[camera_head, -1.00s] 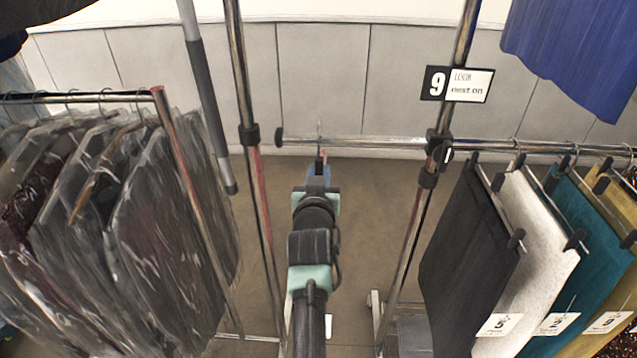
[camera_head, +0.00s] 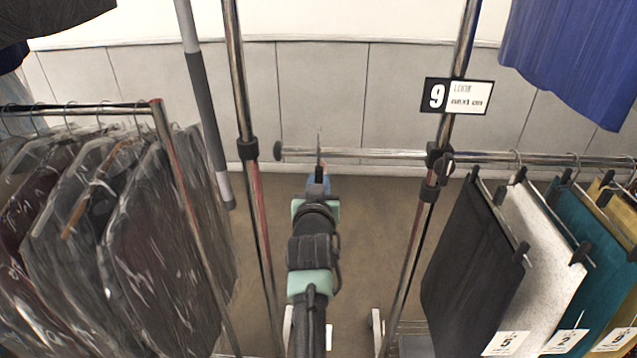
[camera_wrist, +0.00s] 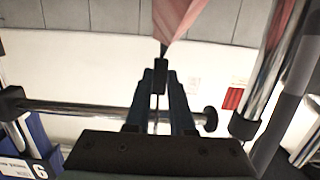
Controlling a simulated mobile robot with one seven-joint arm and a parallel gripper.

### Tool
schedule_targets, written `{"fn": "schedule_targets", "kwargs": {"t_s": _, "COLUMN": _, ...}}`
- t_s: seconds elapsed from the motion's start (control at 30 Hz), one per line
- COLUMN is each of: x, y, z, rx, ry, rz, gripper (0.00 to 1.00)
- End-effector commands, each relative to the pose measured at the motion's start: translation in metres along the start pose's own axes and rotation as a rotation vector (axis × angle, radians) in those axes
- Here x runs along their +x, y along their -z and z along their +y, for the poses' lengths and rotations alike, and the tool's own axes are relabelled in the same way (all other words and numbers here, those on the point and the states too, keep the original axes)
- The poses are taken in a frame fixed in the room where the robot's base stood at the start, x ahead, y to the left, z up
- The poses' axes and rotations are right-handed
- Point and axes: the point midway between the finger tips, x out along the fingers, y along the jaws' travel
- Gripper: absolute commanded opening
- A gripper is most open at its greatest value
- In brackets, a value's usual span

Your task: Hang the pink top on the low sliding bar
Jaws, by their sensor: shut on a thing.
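The low sliding bar (camera_head: 370,155) runs from the right post to a round end knob on its left. It also crosses the wrist view (camera_wrist: 85,108), where the picture is upside down. My gripper (camera_head: 318,176) is just below and in front of the bar, near its knob end. In the wrist view my gripper (camera_wrist: 160,85) is shut on the hanger of the pink top (camera_wrist: 178,15), of which only a pink corner shows. A thin upright hook (camera_head: 319,143) rises past the bar; I cannot tell whether it rests over it.
A rack of bagged dark garments (camera_head: 150,240) stands at left. Clipped trousers (camera_head: 470,265) hang at right, with a blue garment (camera_head: 575,55) above. A sign marked 9 (camera_head: 457,96) is on the right post. The bar near my gripper is bare.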

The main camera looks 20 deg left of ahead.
Motion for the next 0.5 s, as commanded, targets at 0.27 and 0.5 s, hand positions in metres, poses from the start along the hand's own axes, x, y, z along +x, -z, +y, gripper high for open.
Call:
{"fn": "schedule_targets", "kwargs": {"t_s": 0.27, "x": 0.001, "y": -0.008, "z": 0.0, "rx": 0.0, "ry": 0.0, "rz": 0.003, "gripper": 0.0}}
{"fn": "schedule_targets", "kwargs": {"t_s": 0.5, "x": 0.003, "y": -0.015, "z": 0.0, "rx": 0.0, "ry": 0.0, "rz": 0.003, "gripper": 0.0}}
